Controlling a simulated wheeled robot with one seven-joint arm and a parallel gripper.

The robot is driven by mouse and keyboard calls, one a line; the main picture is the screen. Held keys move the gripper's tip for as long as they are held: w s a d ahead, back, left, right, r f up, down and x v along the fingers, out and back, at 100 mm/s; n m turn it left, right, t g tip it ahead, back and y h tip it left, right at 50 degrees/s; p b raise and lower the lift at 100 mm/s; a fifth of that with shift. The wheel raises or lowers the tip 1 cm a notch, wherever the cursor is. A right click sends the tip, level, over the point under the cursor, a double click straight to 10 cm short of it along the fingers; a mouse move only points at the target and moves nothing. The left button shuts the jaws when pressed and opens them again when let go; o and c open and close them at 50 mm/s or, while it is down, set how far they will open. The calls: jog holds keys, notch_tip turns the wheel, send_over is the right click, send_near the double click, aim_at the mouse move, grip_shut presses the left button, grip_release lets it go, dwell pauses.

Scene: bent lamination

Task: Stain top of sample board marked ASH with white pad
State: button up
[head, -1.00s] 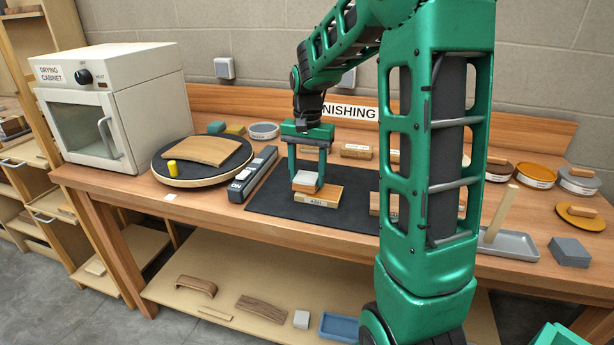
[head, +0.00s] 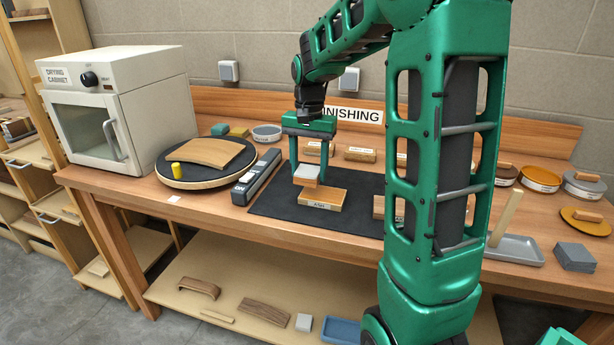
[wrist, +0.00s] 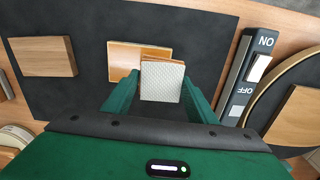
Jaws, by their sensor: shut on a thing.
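The board marked ASH (head: 323,199) lies flat on the black mat (head: 275,198). In the wrist view its top (wrist: 122,62) looks orange-brown with a paler border. My gripper (head: 308,160) is shut on the white pad (head: 307,170), whose lower part is orange-brown. The pad is above the board's left part in the head view and looks raised clear of it. In the wrist view the pad (wrist: 162,82) sits between my fingers and hides one end of the board.
A round turntable (head: 205,178) with a curved wooden piece (head: 212,152) and a grey switch box (head: 257,176) stand left of the mat. The drying cabinet (head: 110,110) is at far left. Another board (wrist: 43,57) lies on the mat. Tins (head: 540,178) and a grey tray (head: 515,249) are at right.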

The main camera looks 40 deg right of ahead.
jog(key=shift+r, duration=2.3)
